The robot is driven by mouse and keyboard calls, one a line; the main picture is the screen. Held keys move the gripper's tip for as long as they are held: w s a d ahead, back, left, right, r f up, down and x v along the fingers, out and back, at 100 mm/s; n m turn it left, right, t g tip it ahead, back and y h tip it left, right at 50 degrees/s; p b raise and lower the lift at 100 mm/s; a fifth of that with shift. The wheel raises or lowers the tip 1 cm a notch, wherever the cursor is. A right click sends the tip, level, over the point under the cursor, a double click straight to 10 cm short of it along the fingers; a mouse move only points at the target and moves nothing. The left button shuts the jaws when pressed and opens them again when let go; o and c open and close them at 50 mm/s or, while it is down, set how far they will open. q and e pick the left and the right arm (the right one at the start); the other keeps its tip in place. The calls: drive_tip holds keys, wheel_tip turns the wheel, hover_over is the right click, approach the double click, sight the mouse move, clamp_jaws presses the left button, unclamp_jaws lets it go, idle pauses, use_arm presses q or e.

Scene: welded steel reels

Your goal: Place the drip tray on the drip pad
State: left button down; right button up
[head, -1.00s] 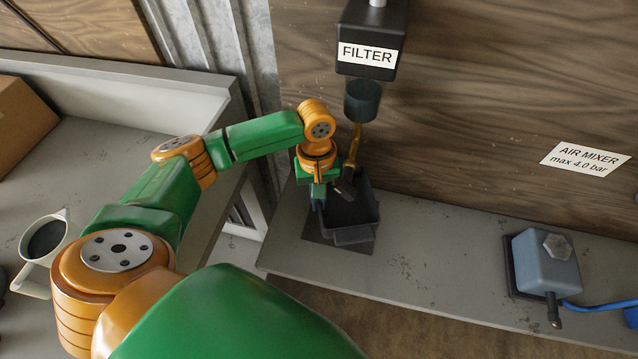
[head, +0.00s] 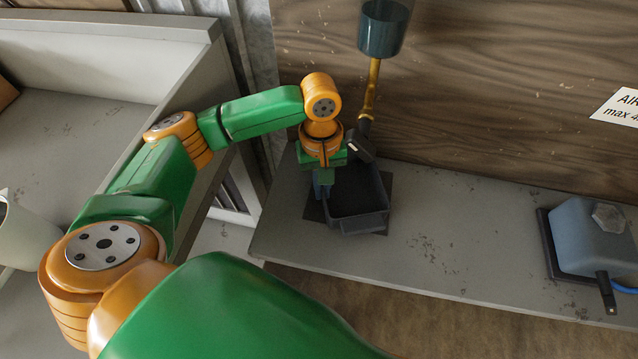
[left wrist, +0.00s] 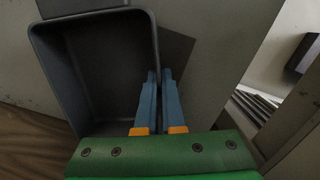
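The drip tray (head: 358,205) is a dark grey open box, in the head view below the filter bowl. It also fills the upper left of the left wrist view (left wrist: 97,70). The drip pad (head: 314,211) is a flat dark patch on the grey bench; its edges show around the tray, and the rest is hidden under it. My left gripper (head: 322,190) is at the tray's left wall. In the left wrist view its blue fingers (left wrist: 160,78) are close together with the tray wall between them. I cannot tell whether the tray touches the pad. My right gripper is out of view.
The filter bowl (head: 384,28) and its brass drain pipe (head: 372,90) hang above the tray's back. A blue-grey box (head: 592,238) stands on the bench at right. Bare bench (head: 460,230) lies between. A pale jug (head: 22,235) is at far left.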

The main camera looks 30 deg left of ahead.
use_arm(q)
drive_tip(key=shift+r, duration=0.1)
drive_tip(key=shift+s+d, duration=0.1)
drive_tip(key=shift+d, duration=0.05)
drive_tip(key=c, duration=1)
unclamp_jaws()
drive_tip(key=shift+c, duration=0.2)
wheel_tip(320, 180, up, 12)
drive_tip(key=w+p, duration=0.1)
drive_tip(key=p, duration=0.1)
drive_tip(key=shift+a, duration=0.45)
